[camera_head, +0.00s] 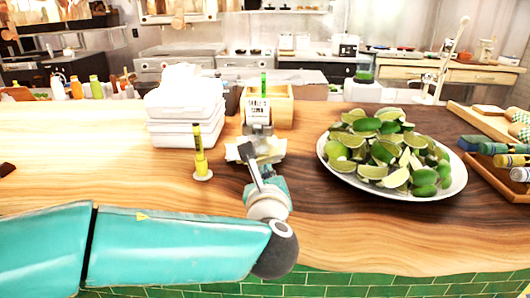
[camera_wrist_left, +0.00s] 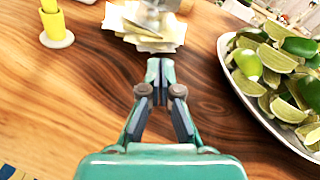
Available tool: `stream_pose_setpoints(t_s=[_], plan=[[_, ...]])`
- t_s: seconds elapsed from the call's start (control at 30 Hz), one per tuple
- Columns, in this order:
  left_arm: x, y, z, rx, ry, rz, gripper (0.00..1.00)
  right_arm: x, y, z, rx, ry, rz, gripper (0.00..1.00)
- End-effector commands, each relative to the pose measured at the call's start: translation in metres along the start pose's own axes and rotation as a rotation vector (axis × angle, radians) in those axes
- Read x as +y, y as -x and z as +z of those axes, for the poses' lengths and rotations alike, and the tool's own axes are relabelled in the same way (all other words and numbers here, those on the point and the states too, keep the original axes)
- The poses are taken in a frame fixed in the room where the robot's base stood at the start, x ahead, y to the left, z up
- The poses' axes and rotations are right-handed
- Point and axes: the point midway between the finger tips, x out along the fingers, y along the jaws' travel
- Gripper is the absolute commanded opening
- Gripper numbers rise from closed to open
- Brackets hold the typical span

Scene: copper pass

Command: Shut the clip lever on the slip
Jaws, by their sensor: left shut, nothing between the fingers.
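The slip, a pale paper, lies in a small fanned stack (camera_head: 256,150) in the middle of the counter; it shows at the top of the wrist view (camera_wrist_left: 148,40). A metal clip (camera_head: 262,131) stands over the back of the papers, below a small lettered card (camera_head: 258,111). In the wrist view only a grey metal part of the clip (camera_wrist_left: 150,14) shows, cut by the top edge. I cannot clearly tell the lever's position. My left gripper (camera_wrist_left: 160,66) is shut and empty, just in front of the papers. My right gripper is not in view.
A yellow marker (camera_head: 200,154) stands upright left of the papers. White boxes (camera_head: 186,107) are stacked behind it. A wooden box (camera_head: 280,104) stands behind the clip. A plate of limes (camera_head: 452,184) is close on the right. The counter at left is mostly clear.

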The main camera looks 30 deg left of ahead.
Motion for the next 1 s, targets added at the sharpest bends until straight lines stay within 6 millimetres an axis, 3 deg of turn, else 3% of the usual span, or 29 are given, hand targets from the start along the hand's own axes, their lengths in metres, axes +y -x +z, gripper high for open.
stream_pose_setpoints(t_s=[0.43, 1.0], plan=[[0.018, -0.01, 0.006, -0.01, 0.006, 0.035, 0.0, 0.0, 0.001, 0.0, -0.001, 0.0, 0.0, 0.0], [0.022, -0.093, 0.007, -0.011, 0.006, 0.037, 0.0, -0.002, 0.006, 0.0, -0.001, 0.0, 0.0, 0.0]])
